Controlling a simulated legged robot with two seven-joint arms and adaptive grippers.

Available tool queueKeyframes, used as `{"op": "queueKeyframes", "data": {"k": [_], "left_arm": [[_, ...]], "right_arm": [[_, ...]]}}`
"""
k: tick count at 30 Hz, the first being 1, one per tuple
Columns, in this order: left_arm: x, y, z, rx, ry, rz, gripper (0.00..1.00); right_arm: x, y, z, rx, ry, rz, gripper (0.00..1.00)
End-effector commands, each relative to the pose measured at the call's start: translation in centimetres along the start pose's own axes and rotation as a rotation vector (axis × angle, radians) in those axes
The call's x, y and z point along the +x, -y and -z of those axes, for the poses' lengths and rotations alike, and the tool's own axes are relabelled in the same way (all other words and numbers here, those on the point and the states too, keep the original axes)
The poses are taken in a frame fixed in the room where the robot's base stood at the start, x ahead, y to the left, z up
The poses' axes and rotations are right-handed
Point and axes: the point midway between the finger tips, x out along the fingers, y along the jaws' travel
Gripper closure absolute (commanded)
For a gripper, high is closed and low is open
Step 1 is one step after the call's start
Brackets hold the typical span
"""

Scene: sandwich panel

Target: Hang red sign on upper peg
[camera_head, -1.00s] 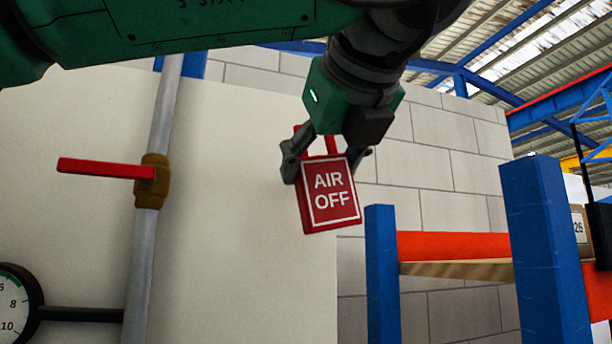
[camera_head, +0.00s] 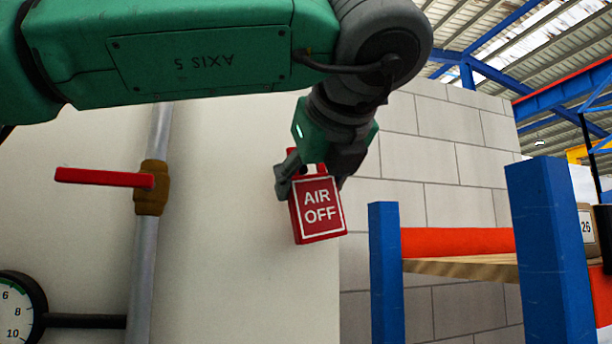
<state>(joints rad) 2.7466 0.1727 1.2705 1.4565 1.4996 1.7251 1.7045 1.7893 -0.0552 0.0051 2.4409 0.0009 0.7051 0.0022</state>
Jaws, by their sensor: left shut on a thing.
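The red sign (camera_head: 319,210) reads "AIR OFF" in white and hangs slightly tilted in front of the pale panel (camera_head: 240,250), near its right edge. My left gripper (camera_head: 312,183) comes down from above and is shut on the upper part of the sign, with a finger on either side. The sign's top is partly hidden by the gripper. No peg shows in this view; my left arm covers the upper part of the panel. My right gripper is not in view.
A vertical grey pipe with a brass valve (camera_head: 151,188) and red lever (camera_head: 104,177) runs down the panel's left. A gauge (camera_head: 17,309) sits at lower left. A blue and orange rack (camera_head: 545,250) stands at the right.

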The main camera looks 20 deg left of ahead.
Motion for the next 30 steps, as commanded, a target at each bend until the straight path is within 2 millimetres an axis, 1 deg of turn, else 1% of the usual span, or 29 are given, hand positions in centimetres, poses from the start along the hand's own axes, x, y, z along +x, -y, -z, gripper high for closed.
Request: {"op": "queueKeyframes", "data": {"k": [10,12,13,15,17,18,23,30], "left_arm": [[2.4,-0.8,-1.0,-0.004,-0.004,0.001,0.74],[3.0,-1.0,-1.3,-0.006,-0.005,-0.001,0.83],[3.2,-1.1,-1.4,-0.007,-0.005,-0.002,0.83],[3.8,-1.2,-1.6,-0.009,-0.005,-0.004,0.94],[4.4,-1.3,-1.7,-0.01,-0.005,-0.006,0.95],[4.9,-1.4,-1.4,-0.012,-0.006,-0.006,0.94],[5.9,-1.6,-1.2,-0.011,-0.008,-0.006,0.95],[5.4,-1.0,-0.9,-0.006,-0.003,-0.004,0.95]], "right_arm": [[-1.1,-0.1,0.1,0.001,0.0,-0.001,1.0],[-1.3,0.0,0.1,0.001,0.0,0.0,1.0],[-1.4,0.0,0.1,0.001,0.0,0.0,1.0],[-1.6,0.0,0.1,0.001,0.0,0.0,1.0],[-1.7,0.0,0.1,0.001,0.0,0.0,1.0],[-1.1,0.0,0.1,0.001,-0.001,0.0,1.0],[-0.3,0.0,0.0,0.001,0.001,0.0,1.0],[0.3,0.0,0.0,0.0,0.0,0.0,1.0]]}}
